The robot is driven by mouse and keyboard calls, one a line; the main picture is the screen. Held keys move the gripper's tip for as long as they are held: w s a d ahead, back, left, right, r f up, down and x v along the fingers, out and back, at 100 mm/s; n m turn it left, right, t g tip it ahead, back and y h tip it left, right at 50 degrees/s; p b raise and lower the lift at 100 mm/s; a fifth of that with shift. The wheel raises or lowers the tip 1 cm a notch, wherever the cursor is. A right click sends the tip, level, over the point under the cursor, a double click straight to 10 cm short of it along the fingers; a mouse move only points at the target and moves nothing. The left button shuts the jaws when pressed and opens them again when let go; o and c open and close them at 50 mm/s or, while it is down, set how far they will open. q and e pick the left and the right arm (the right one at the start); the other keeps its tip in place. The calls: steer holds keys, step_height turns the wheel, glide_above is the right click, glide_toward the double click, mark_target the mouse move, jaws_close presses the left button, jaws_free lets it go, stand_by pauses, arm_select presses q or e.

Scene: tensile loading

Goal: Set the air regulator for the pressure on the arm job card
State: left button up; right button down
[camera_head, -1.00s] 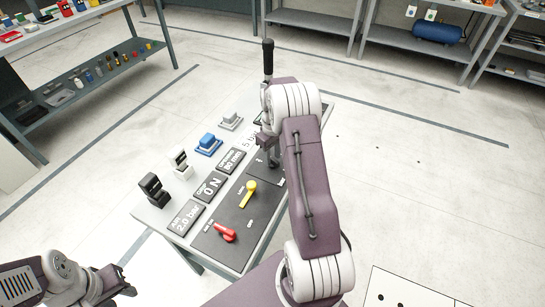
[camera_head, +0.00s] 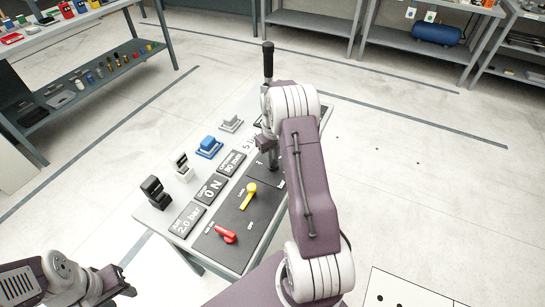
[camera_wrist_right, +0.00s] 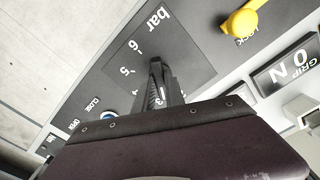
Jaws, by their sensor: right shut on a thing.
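The regulator's dark scale panel (camera_wrist_right: 185,50) fills the middle of the right wrist view, marked "bar" with 6, 5 and 3 legible. My right gripper (camera_wrist_right: 157,80) is over this scale, shut on the regulator's control, which its fingers hide. In the head view my right gripper (camera_head: 266,153) is low over the bench, mostly behind its arm. The air display (camera_head: 187,219) reads 2.0 bar. A pale card or label (camera_head: 249,146) starting with "5 b" is partly covered by my right arm. My left gripper (camera_head: 118,289) is at the lower left, away from the bench; its opening is unclear.
A yellow lock lever (camera_head: 249,195) and a red lever (camera_head: 226,235) stand on the bench panel. The grip display (camera_head: 210,189) reads 0 N. Black, white, blue (camera_head: 209,147) and grey fixtures line the left edge. A tall black handle (camera_head: 268,60) rises behind.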

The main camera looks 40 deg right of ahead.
steer(key=m+p, duration=0.1)
steer(key=m, duration=0.1)
steer(key=m+p, duration=0.1)
steer(key=m, duration=0.2)
steer(key=shift+r+m+p, duration=0.2)
steer(key=shift+m+p, duration=0.1)
steer(key=shift+p, duration=0.1)
steer(key=m+p, duration=0.2)
steer(key=m, duration=0.4)
steer(key=m+p, duration=0.1)
steer(key=m, duration=0.5)
steer(key=shift+f+m, duration=0.1)
steer(key=shift+m, duration=0.2)
steer(key=m+p, duration=0.1)
steer(key=m, duration=0.5)
steer(key=shift+w+d+m, duration=0.1)
steer(key=shift+m, duration=0.2)
steer(key=c, duration=1.4)
jaws_free()
